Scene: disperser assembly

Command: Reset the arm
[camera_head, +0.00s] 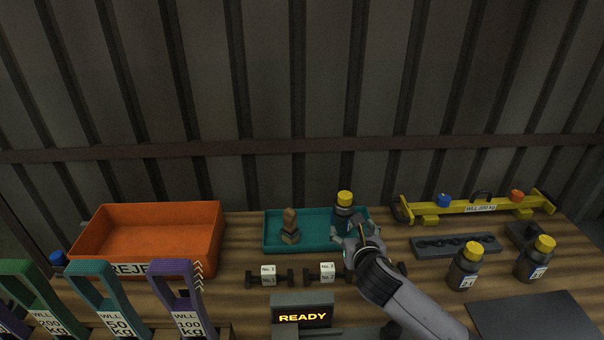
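My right arm comes in from the lower right, and its gripper (352,234) is over the front right part of the teal tray (267,244). A dark bottle with a yellow cap (344,205) stands upright in the tray, just behind the gripper. The gripper hides the bottle's lower part, so I cannot tell whether they touch or how far apart the fingers are. A brown and grey stopper-like piece (290,227) stands in the left part of the tray. My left gripper is not in view.
An orange reject bin (150,228) is at left, behind coloured WLL handles (178,295). Small No.1 and No.2 pieces (268,275) lie in front of the tray. A READY display (302,316) is front centre. Two yellow-capped bottles (465,268) (535,260) and a yellow beam (480,208) are at right.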

